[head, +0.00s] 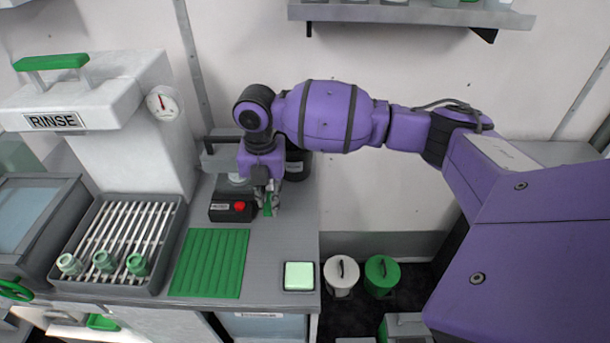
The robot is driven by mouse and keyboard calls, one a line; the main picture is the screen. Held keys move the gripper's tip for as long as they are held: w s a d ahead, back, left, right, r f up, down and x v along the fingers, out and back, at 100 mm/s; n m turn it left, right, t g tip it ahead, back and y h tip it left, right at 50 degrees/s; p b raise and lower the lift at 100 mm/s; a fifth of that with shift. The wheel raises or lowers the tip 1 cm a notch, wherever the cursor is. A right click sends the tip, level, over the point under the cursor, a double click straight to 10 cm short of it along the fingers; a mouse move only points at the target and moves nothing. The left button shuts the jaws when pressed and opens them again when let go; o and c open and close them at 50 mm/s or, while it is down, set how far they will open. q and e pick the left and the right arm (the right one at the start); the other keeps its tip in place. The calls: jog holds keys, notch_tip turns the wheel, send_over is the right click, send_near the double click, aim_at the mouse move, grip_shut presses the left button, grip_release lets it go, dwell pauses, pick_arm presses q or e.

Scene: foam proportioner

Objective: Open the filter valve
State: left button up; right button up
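My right gripper (267,203) points down over the counter, at the end of the purple arm coming in from the right. A small green part (267,207), possibly a valve handle, shows at its fingertips. The gripper covers much of this part, and I cannot tell whether the fingers are closed on it. A grey machine (222,160) with a dark handle stands just behind and left of the gripper, partly hidden by my arm. No label in view names the filter valve. My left gripper is not in view.
A black box with a red button (233,211) sits just left of the gripper. The RINSE unit (75,108) stands left.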

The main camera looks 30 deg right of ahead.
aim_at(269, 202)
jog(key=o, duration=0.5)
jog(key=shift+c, duration=0.2)
notch_tip(269, 202, up, 12)
jog(key=shift+f, duration=0.1)
dwell(0.5)
